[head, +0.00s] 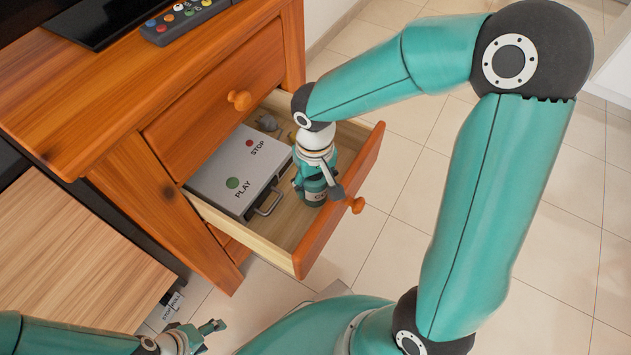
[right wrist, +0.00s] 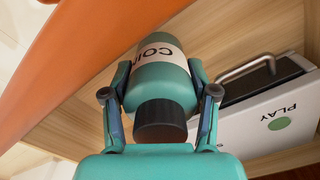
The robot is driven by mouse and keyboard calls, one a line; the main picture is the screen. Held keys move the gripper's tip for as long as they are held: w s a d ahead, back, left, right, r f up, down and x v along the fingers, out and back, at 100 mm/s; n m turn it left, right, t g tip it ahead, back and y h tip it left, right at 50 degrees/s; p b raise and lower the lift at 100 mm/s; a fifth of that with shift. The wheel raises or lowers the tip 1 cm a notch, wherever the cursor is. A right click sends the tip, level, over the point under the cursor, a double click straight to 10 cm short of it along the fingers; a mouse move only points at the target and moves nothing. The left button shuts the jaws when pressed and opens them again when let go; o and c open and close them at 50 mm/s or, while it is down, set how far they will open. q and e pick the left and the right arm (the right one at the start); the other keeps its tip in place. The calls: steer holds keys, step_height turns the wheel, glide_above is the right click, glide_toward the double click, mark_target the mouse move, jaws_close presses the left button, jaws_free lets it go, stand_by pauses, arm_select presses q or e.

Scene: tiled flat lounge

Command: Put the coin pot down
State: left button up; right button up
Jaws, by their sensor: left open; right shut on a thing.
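The coin pot (head: 315,194) is a teal pot with a white label and, in the right wrist view (right wrist: 160,82), a dark cap. My right gripper (head: 318,180) is shut on it, one finger on each side. The pot is inside the open drawer (head: 290,228), near its front board and right of a grey box. I cannot tell whether its base touches the drawer floor. My left gripper (head: 212,336) is open and empty, low at the bottom left, away from the drawer.
A grey box (head: 222,165) marked PLAY and STOP, with a metal handle, fills the drawer's left part. A small grey thing (head: 267,122) lies at the back. A remote (head: 180,18) lies on the wooden cabinet (head: 110,85). Tiled floor (head: 400,150) is clear to the right.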

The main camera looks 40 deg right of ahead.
steer(key=o, duration=0.9)
steer(key=shift+f, duration=0.15)
steer(key=o, duration=0.5)
steer(key=shift+c, duration=0.2)
steer(key=shift+r, duration=0.45)
step_height(320, 180, up, 10)
steer(key=p, duration=0.4)
steer(key=shift+r, duration=0.75)
